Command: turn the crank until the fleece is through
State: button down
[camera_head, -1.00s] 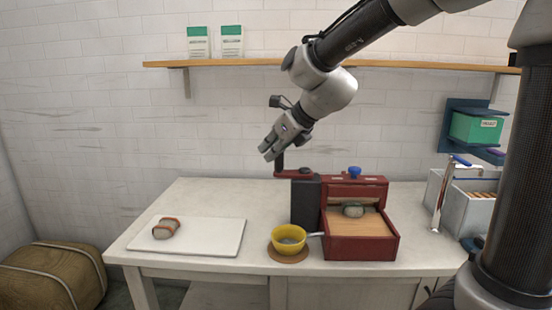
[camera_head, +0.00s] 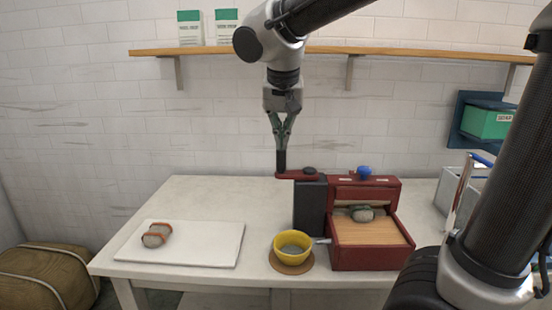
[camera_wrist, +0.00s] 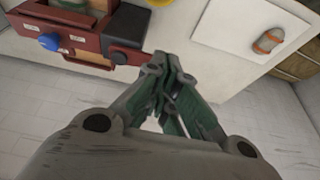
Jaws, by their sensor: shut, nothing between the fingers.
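The red machine (camera_head: 368,258) stands on the table with a grey-green fleece bundle (camera_head: 362,213) on its wooden bed, near the upper end. Its crank (camera_head: 297,174) is a red arm at the back left, pointing left, with a dark upright handle (camera_head: 281,162). My gripper (camera_head: 281,146) points straight down with its fingertips at the top of the handle. The fingers are shut with nothing between them. In the wrist view my fingertips (camera_wrist: 168,62) are at the end of the crank arm (camera_wrist: 138,58), and they hide the handle.
A yellow bowl (camera_head: 293,243) sits in front of the dark block (camera_head: 309,208) beside the machine. A white board (camera_head: 205,250) at left holds a red-banded grey bundle (camera_head: 157,235). A shelf (camera_head: 400,52) runs along the wall behind my arm. The table's back left is clear.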

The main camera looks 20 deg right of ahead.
aim_at(279, 159)
jog(key=x, duration=0.3)
jog(key=w+x, duration=0.1)
jog(key=x, duration=0.3)
jog(key=w+r+x, duration=0.1)
jog(key=x, duration=0.3)
jog(key=shift+w+d+f, duration=0.15)
jog(key=shift+w+d, duration=0.05)
jog(key=shift+d, duration=0.15)
jog(key=shift+w+d, duration=0.15)
jog(key=shift+w, duration=0.4)
jog(key=shift+w+m, duration=0.3)
jog(key=shift+w, duration=0.2)
